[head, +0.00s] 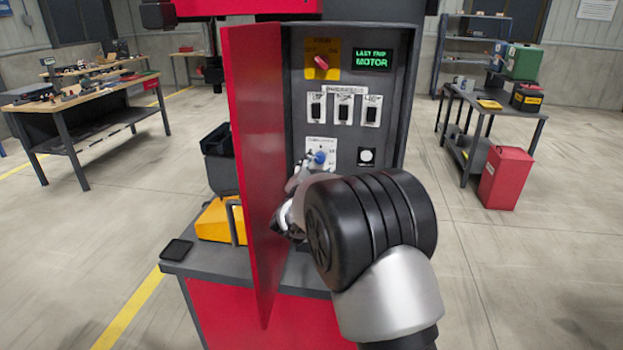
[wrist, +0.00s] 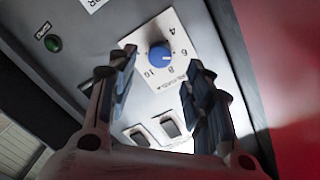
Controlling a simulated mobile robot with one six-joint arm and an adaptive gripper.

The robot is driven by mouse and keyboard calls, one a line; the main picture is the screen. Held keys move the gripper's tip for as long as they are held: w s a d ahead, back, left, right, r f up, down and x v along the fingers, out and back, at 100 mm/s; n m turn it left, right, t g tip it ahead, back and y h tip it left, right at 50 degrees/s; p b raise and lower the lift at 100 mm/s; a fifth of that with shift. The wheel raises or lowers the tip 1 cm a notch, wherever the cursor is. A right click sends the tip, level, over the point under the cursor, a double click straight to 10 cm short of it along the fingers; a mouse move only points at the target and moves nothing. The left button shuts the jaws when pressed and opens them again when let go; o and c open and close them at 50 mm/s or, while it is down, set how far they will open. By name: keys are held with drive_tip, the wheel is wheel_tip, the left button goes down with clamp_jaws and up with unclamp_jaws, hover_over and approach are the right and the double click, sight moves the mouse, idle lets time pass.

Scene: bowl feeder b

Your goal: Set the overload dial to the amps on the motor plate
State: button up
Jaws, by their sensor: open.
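The overload dial (wrist: 160,55) is a round blue knob on a white plate (wrist: 177,30) with numbers; 4, 6, 8 and 10 are readable in the wrist view. In the head view the dial (head: 320,157) shows low inside the open cabinet, just beyond my gripper. My gripper (wrist: 158,92) is open, with its two dark fingers apart below the knob in the wrist view; no contact with it is visible. The knob's pointer setting is too small to tell. A motor plate with amps is not readable in either view.
The open red cabinet door (head: 255,150) stands close to the left of my arm. Above the dial are breaker switches (head: 343,109), a red rotary switch (head: 321,62) on yellow and a display (head: 372,57) reading "LAST TRIP MOTOR". A yellow case (head: 214,222) sits left of the door.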

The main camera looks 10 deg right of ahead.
drive_tip(key=v, duration=0.7)
drive_tip(key=shift+r, duration=0.1)
drive_tip(key=s+a+r+n+g+y, duration=0.1)
drive_tip(key=s+r+n+g+y, duration=0.1)
drive_tip(key=s+n+y, duration=0.35)
drive_tip(key=s+a+r+n+g+y, duration=0.1)
drive_tip(key=s+r+n+g+y, duration=0.15)
drive_tip(key=s, duration=0.65)
drive_tip(key=s+d+f+n+g, duration=0.1)
drive_tip(key=s+d+f+g, duration=0.1)
drive_tip(key=s, duration=0.8)
drive_tip(key=s+d+f+n+g+h, duration=0.1)
drive_tip(key=s+d+f+n+g, duration=0.1)
drive_tip(key=s, duration=0.9)
drive_tip(key=s+d+f+n+g+h, duration=0.1)
drive_tip(key=s+d+f+g, duration=0.1)
drive_tip(key=s, duration=0.9)
wheel_tip(320, 180, down, 2)
drive_tip(key=shift+f+n+g, duration=0.1)
drive_tip(key=shift+n+g, duration=0.3)
drive_tip(key=shift+g, duration=0.35)
